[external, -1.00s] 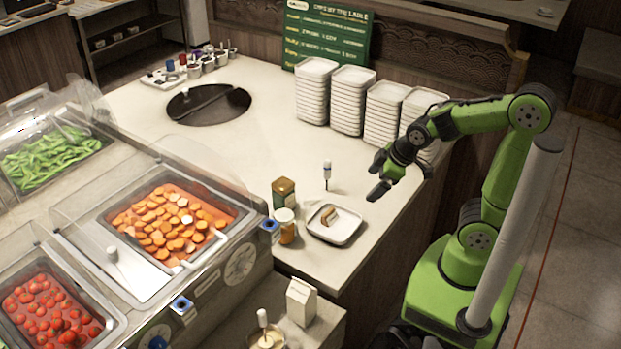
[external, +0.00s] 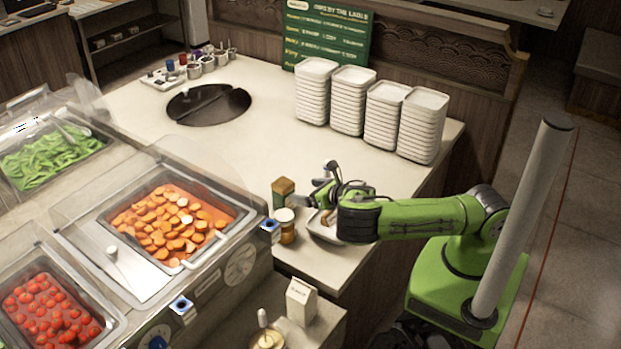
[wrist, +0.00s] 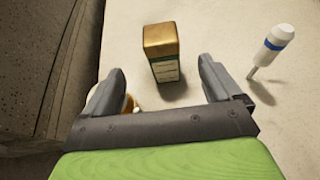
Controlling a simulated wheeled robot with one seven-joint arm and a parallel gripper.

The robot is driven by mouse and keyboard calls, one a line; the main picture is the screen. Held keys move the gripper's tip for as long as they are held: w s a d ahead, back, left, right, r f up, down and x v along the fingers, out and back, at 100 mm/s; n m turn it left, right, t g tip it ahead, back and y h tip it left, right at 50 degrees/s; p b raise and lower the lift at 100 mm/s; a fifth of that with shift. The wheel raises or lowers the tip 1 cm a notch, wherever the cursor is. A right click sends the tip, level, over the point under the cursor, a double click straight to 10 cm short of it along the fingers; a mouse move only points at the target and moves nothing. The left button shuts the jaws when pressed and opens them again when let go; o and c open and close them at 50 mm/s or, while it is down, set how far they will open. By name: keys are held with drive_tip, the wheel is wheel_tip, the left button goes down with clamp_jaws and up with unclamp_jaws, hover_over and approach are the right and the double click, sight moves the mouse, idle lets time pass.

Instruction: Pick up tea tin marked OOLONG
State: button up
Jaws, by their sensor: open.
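The tea tin (external: 283,187) is a square dark green tin with a gold-brown lid, upright on the counter near its front edge. Its label is too small to read. In the wrist view the tin (wrist: 162,55) stands ahead of my gripper (wrist: 162,72), between the lines of the two fingers. The fingers are spread and empty, with a gap on both sides of the tin. In the external view my gripper (external: 317,186) is low over the counter, just right of the tin, pointing toward it.
A white-lidded jar (external: 286,226) stands close in front of the tin, partly behind my left finger in the wrist view. A plate (external: 322,232) with food is partly hidden by my arm. A white blue-banded utensil (wrist: 275,42) stands at right. Stacked plates (external: 347,100) stand farther back.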

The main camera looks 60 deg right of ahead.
sight(278, 188)
drive_tip(key=b+x, duration=0.2)
drive_tip(key=x, duration=0.5)
drive_tip(key=b+x, duration=0.1)
drive_tip(key=x, duration=0.6)
drive_tip(key=shift+s+d+f+b, duration=0.15)
drive_tip(key=shift+f+b, duration=0.05)
drive_tip(key=shift+b, duration=0.15)
drive_tip(key=shift+r, duration=0.1)
drive_tip(key=shift+s, duration=0.1)
drive_tip(key=shift+c, duration=0.9)
drive_tip(key=c, duration=1)
